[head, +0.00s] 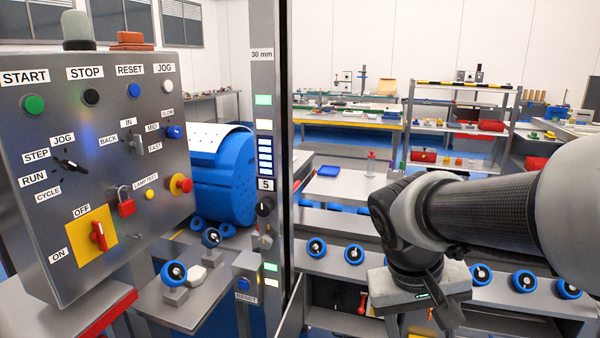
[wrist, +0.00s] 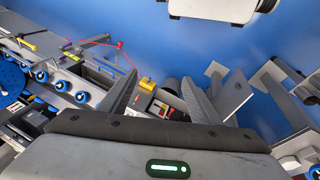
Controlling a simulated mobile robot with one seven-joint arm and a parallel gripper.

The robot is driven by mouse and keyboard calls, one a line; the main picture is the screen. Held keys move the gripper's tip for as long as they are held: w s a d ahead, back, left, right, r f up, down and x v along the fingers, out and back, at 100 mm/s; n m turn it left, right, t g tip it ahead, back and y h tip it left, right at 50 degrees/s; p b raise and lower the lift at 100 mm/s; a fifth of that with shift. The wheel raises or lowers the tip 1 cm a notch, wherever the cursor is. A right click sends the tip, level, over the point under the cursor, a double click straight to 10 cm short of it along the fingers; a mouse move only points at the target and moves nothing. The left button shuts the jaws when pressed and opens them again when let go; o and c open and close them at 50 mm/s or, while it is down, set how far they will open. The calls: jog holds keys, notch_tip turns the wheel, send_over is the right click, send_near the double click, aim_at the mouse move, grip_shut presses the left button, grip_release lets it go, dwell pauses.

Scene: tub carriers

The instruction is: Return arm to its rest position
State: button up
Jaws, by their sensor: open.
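My arm reaches in from the right in the head view and bends down at the wrist. My gripper (head: 420,318) hangs over the grey bench with blue-rimmed rollers, its fingers pointing down and partly cut off by the lower edge. In the wrist view my gripper (wrist: 160,92) shows two dark fingers standing apart. Nothing is held between them. A yellow item (wrist: 147,84) and small red parts show beyond the gap, at a distance.
A control panel (head: 110,230) with buttons and switches fills the left. A metal post (head: 265,110) stands beside it. A blue drum (head: 222,180) is behind. The roller bench (head: 330,265) runs below my arm. Shelves (head: 460,85) stand at the back right.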

jog(key=s+a+r+t+y, duration=0.3)
jog(key=s+a+r+t, duration=0.1)
jog(key=s+a+r, duration=0.15)
notch_tip(320, 180, up, 18)
jog(key=p, duration=1.8)
jog(key=shift+d+n+p, duration=0.15)
jog(key=shift+n+p, duration=0.2)
jog(key=shift+n, duration=0.05)
jog(key=shift+s+f, duration=0.1)
jog(key=shift+f, duration=0.05)
